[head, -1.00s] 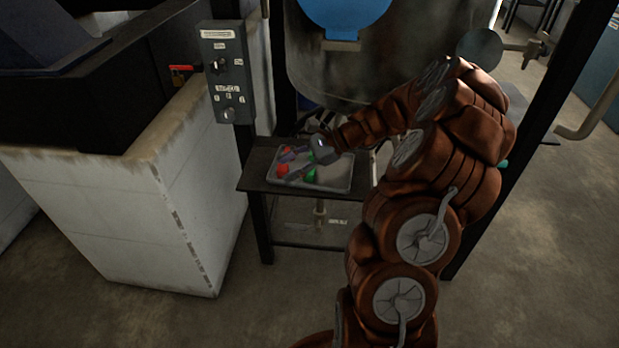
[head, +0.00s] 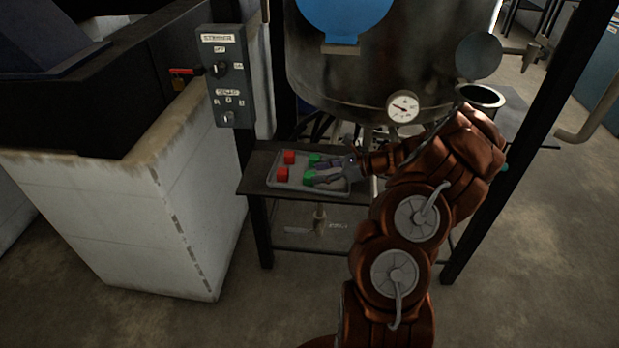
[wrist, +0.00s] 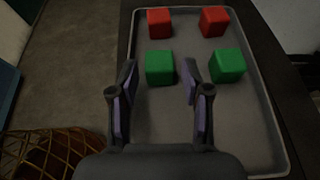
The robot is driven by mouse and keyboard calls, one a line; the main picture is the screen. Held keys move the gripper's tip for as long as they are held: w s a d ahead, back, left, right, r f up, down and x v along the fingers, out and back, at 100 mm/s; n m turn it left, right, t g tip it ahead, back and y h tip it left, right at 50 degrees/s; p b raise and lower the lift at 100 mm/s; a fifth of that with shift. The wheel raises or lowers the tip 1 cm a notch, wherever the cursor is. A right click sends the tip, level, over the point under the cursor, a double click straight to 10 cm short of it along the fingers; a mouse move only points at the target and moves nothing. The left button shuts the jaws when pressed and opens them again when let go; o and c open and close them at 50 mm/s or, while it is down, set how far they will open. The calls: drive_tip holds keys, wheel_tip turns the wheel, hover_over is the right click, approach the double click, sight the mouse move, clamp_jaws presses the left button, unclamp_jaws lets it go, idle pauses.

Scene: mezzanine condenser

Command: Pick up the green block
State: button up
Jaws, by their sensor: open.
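Two green blocks lie in a shallow grey tray (wrist: 262,75). The near green block (head: 309,177) shows in the wrist view as the left one (wrist: 160,67); the far green block (head: 314,158) is the right one (wrist: 227,65). My gripper (head: 319,174) reaches in from the right, low over the tray. In the wrist view my gripper (wrist: 158,80) is open and empty. Its fingertips frame the left green block, which appears just ahead of them; contact cannot be told. The right finger lies between the two green blocks.
Two red blocks (head: 290,157) (head: 282,174) lie at the tray's left end. The tray rests on a dark table (head: 257,184). A metal tank with a gauge (head: 402,107) stands behind, a control box (head: 228,75) at left, and a dark post (head: 530,125) at right.

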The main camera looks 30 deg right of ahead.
sight(310, 174)
drive_tip(key=p+x, duration=0.1)
drive_tip(key=x, duration=0.3)
drive_tip(key=c, duration=0.9)
drive_tip(key=shift+r+b, duration=0.5)
drive_tip(key=shift+r, duration=0.75)
drive_tip(key=s+b, duration=0.1)
drive_tip(key=s, duration=0.4)
drive_tip(key=s+a+r+b, duration=0.1)
drive_tip(key=s, duration=0.4)
drive_tip(key=s+a+r+b, duration=0.1)
drive_tip(key=s, duration=0.5)
drive_tip(key=shift+r, duration=0.25)
